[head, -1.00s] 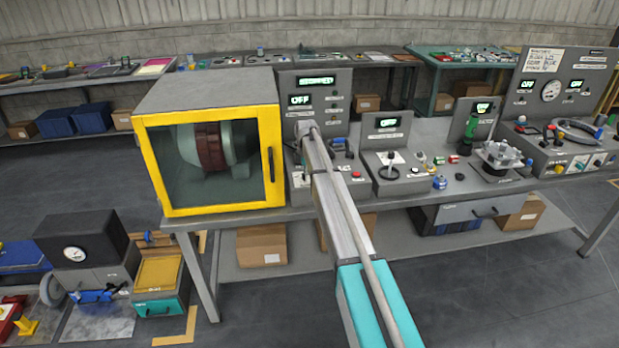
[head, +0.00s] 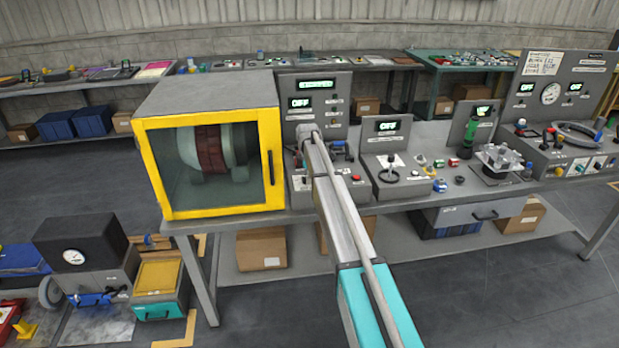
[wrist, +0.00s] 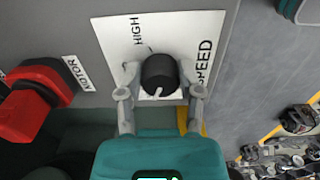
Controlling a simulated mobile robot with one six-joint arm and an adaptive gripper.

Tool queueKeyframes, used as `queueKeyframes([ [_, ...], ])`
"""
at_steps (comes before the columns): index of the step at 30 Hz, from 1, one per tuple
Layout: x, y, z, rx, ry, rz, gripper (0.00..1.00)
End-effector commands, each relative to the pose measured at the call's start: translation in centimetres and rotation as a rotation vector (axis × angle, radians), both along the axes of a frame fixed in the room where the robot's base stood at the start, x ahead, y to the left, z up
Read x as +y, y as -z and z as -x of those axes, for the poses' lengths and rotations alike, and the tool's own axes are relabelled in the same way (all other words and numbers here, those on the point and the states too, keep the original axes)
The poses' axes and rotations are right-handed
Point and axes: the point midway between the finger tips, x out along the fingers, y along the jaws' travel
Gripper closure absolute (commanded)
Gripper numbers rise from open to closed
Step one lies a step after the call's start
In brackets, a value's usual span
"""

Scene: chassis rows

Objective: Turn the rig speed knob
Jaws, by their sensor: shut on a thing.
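The rig speed knob (wrist: 160,72) is a black round knob on a white plate (wrist: 120,27) marked HIGH and SPEED in the wrist view. A white pointer mark shows at its lower edge. My gripper (wrist: 161,77) has one finger on each side of the knob and is shut on it. In the head view, my arm reaches to the control panel (head: 340,95) beside the yellow-framed box, and the knob is hidden there behind my wrist. The panel has a lit upper display (head: 316,84) and a lower display (head: 301,102) reading OFF.
A red switch (wrist: 38,98) beside a MOTOR label is left of the knob in the wrist view. The yellow-framed box (head: 273,150) with a drum inside stands left of the panel. A red button (head: 355,178) and another control box (head: 420,186) are to the right.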

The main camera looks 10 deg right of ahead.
Motion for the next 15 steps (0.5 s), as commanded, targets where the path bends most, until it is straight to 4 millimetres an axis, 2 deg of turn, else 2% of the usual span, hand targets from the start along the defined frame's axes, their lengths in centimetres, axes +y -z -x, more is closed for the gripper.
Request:
queueKeyframes([
  [8,0.75,0.00,-0.02,0.000,0.052,-0.003,1.00],
  [15,1.04,0.00,-0.05,0.000,0.183,-0.007,1.00],
])
